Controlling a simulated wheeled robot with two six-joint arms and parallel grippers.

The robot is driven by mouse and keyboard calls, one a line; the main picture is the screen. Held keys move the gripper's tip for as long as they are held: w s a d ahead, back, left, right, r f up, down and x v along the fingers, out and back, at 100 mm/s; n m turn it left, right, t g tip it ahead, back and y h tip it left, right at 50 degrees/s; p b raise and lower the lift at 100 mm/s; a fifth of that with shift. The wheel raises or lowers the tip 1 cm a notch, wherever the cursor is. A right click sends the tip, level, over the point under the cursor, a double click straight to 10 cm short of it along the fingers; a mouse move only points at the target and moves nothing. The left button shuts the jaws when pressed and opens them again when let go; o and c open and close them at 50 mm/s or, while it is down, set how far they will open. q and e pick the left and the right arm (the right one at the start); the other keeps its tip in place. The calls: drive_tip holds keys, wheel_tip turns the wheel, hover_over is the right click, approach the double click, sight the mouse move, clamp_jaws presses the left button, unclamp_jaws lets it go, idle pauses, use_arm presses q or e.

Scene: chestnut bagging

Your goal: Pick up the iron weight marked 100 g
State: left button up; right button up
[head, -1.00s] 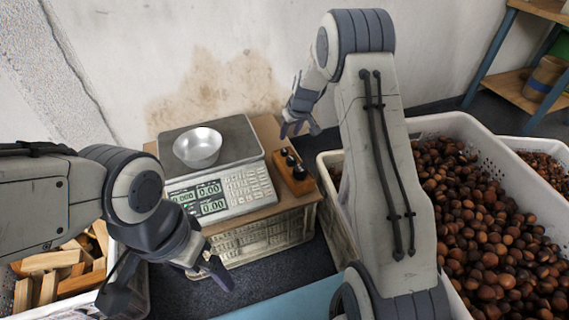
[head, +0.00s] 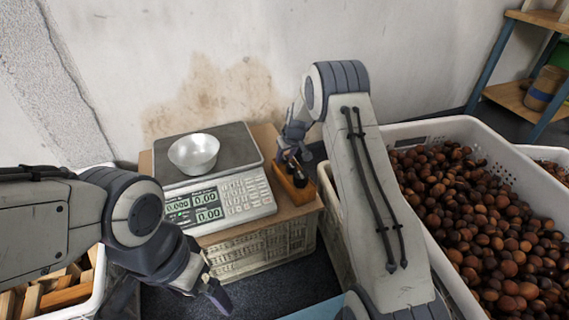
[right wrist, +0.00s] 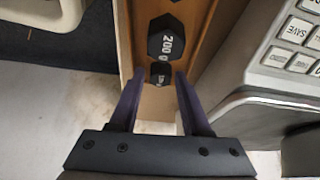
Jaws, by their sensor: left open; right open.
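A wooden weight holder (head: 297,194) stands to the right of the scale, with dark iron weights in it. In the right wrist view the holder (right wrist: 126,45) holds a black weight marked 200 (right wrist: 167,38) and a smaller dark weight (right wrist: 160,73) nearer to me, its marking too small to read fully. My right gripper (right wrist: 158,80) is open, with its fingertips on either side of the small weight and apart from it as far as I can tell. In the head view my right gripper (head: 291,155) is over the holder and hides part of the weights. My left gripper (head: 212,290) is open and empty, low in front of the scale.
A digital scale (head: 228,203) with a metal bowl (head: 194,153) sits left of the holder, on a crate (head: 262,246). A large white crate (head: 425,130) of chestnuts is at the right. A crate of wood pieces (head: 65,297) is at the lower left.

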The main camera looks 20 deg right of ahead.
drive_tip(key=shift+r, duration=0.1)
clamp_jaws()
